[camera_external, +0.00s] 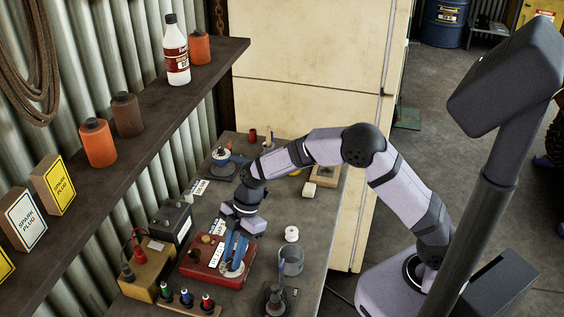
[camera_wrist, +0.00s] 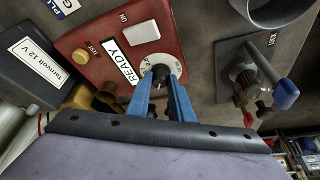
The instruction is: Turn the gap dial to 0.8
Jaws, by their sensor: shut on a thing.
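The gap dial (camera_wrist: 177,64) is a pale round plate with small markings and a dark centre knob (camera_wrist: 160,72), set on a red box (camera_wrist: 80,42). In the outside view the dial (camera_external: 240,272) sits on the right part of the red box (camera_external: 192,272). My gripper (camera_wrist: 161,84) has its two blue fingers around the knob and is shut on it. In the outside view my gripper (camera_external: 234,262) points down onto the dial. The fingers cover part of the scale, and I cannot read the setting.
The red box also carries a READY label (camera_wrist: 123,62), a white ON switch (camera_wrist: 141,33) and a yellow TEST button (camera_wrist: 81,56). A black battery (camera_wrist: 35,65) stands left of it. A grey cup (camera_external: 292,262) and a blue-tipped lever (camera_wrist: 284,96) are to its right.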

